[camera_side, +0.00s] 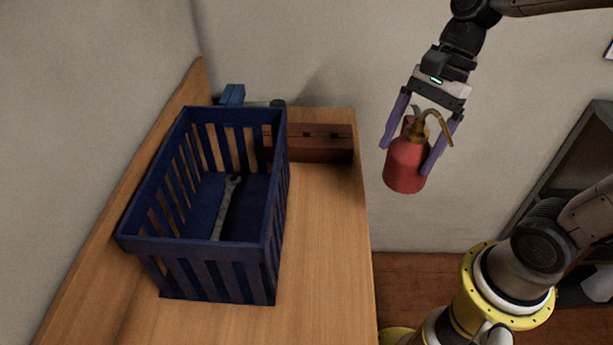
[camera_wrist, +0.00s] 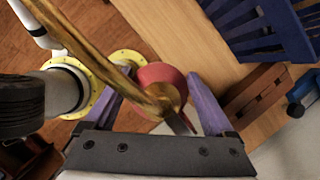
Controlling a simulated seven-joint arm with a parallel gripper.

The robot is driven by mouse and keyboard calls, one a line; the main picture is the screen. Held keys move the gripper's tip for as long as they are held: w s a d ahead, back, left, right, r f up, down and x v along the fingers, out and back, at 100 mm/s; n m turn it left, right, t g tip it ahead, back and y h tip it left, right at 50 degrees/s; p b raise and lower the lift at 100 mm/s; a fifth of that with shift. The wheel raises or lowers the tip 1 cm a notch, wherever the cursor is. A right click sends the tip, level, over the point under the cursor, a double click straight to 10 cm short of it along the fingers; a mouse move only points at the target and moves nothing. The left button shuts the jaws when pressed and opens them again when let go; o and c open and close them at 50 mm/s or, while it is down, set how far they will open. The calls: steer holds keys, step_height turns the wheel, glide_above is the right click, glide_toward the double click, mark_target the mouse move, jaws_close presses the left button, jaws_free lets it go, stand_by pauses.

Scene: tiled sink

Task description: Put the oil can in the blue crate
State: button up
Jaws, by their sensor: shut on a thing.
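The red oil can (camera_side: 405,165) has a brass-coloured top and a thin curved spout. My gripper (camera_side: 411,157) is shut on the can, one purple finger on each side, and holds it in the air to the right of the bench. In the wrist view the can (camera_wrist: 160,75) sits between the two fingers (camera_wrist: 162,98), with its spout crossing close to the camera. The blue crate (camera_side: 196,250) stands on the wooden bench, left of the can and apart from it. A grey wrench (camera_side: 227,205) lies in the crate. Part of the crate (camera_wrist: 262,30) shows at upper right in the wrist view.
A brown wooden box (camera_side: 322,143) stands at the far end of the bench (camera_side: 325,250). A blue tool (camera_side: 232,95), partly hidden, lies behind the crate. The crate's slatted walls stand above the bench top. The bench's right strip is bare.

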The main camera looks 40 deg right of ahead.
mark_target(411, 133)
steer(key=r, duration=1.2)
steer(key=shift+w+r, duration=0.15)
steer(key=shift+w, duration=0.05)
steer(key=w+a, duration=1.8)
steer(key=a, duration=0.5)
step_height(411, 133, down, 21)
steer(key=shift+d+f, duration=0.2)
steer(key=shift+d, duration=0.05)
steer(key=shift+f, duration=0.25)
steer(key=shift+f, duration=0.35)
steer(key=o, duration=1.5)
